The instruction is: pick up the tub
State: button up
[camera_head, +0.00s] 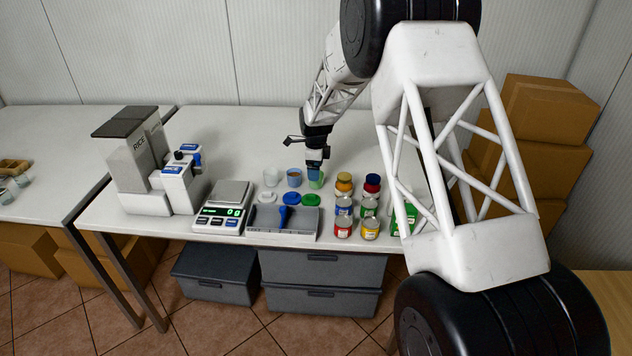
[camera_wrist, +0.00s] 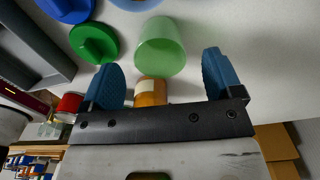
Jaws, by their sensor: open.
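A green translucent tub (camera_head: 316,181) stands on the table at the right end of a short row with a blue tub (camera_head: 294,178) and a pale tub (camera_head: 270,177). My gripper (camera_head: 315,168) is just above the green tub in the head view and hides part of it. In the wrist view the green tub (camera_wrist: 160,47) shows in the gap between the two blue fingers of my gripper (camera_wrist: 160,62), towards their tips. The fingers are spread with a gap on both sides of the tub. Nothing is held.
A green lid (camera_wrist: 95,42) and blue lid (camera_wrist: 65,8) lie near a grey tray (camera_head: 283,233). Several jars (camera_head: 344,184) stand to the right. A scale (camera_head: 222,218) and rice dispenser (camera_head: 128,160) stand left. The table behind the tubs is clear.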

jog(key=shift+f, duration=2.6)
jog(key=c, duration=1)
notch_tip(320, 180, up, 10)
